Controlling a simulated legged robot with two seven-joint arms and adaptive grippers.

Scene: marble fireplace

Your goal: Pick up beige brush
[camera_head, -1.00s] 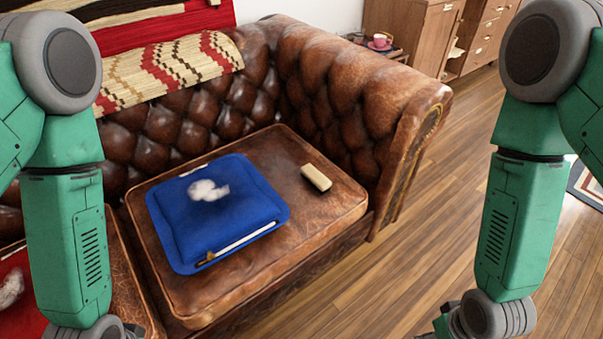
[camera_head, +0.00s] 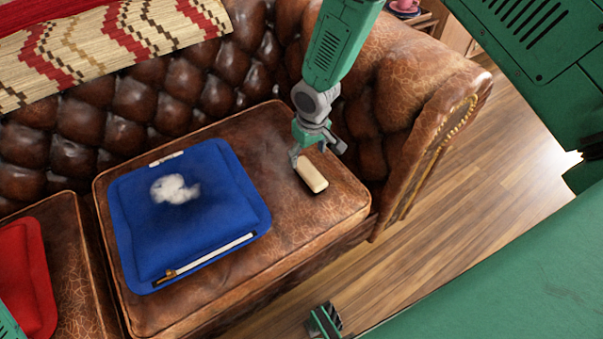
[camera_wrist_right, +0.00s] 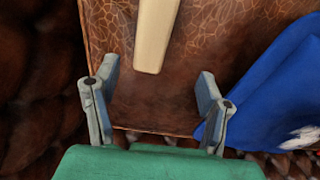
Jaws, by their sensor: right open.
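The beige brush (camera_head: 312,174) is a small pale block lying on the brown leather sofa seat, to the right of the blue cushion. My right gripper (camera_head: 317,153) is above its far end in the head view. In the right wrist view, the open right gripper (camera_wrist_right: 158,80) has nothing between its fingers. There the brush (camera_wrist_right: 156,35) lies ahead of the fingertips, roughly in line with the gap, its upper end cut off by the frame. My left gripper does not show.
The sofa's armrest (camera_head: 430,115) rises to the right of the brush. A red cushion (camera_head: 25,280) lies at left. Seat around the brush is clear.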

